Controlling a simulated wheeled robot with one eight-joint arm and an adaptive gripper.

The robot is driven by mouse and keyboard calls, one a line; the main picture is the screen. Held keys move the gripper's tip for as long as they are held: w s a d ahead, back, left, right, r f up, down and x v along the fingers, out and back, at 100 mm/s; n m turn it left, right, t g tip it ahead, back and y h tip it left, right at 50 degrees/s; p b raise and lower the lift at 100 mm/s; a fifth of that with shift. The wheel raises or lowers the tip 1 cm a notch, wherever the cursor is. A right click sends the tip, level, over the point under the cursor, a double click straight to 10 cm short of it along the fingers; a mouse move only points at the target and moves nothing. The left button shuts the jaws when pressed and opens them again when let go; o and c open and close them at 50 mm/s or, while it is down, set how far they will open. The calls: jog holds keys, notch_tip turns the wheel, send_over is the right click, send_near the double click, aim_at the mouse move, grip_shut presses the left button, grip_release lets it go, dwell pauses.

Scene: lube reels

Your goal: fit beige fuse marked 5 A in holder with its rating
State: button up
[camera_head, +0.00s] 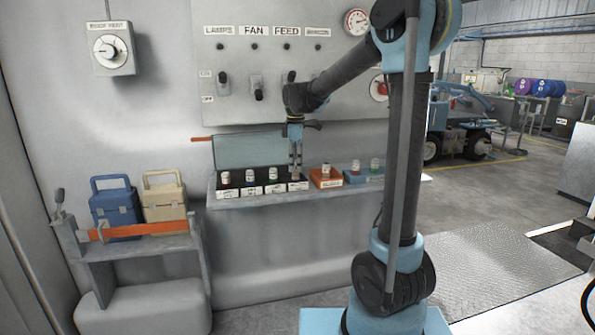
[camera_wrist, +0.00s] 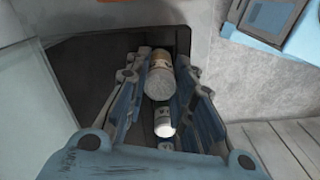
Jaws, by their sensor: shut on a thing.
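My gripper (camera_head: 295,163) points down over the fourth dark holder of a row on the wall shelf. It is shut on a beige fuse (camera_wrist: 160,73), held near the fingertips in the wrist view, its grey end facing the camera. The fuse (camera_head: 295,173) is small in the head view, just above or in the holder with a white label (camera_head: 298,186); I cannot tell which. Its rating and the label are unreadable. In the wrist view a white-topped fuse (camera_wrist: 163,122) shows between the fingers. Other fuses stand in the holders to the left (camera_head: 249,177).
An open lid (camera_head: 250,151) rises behind the holders. Switches (camera_head: 257,88) are on the panel above. Blue and beige cases (camera_head: 117,213) stand left.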

jog(key=shift+f, duration=1.05)
jog(key=shift+f, duration=0.1)
jog(key=o, duration=1)
notch_tip(320, 180, up, 12)
jog(key=shift+d, duration=0.1)
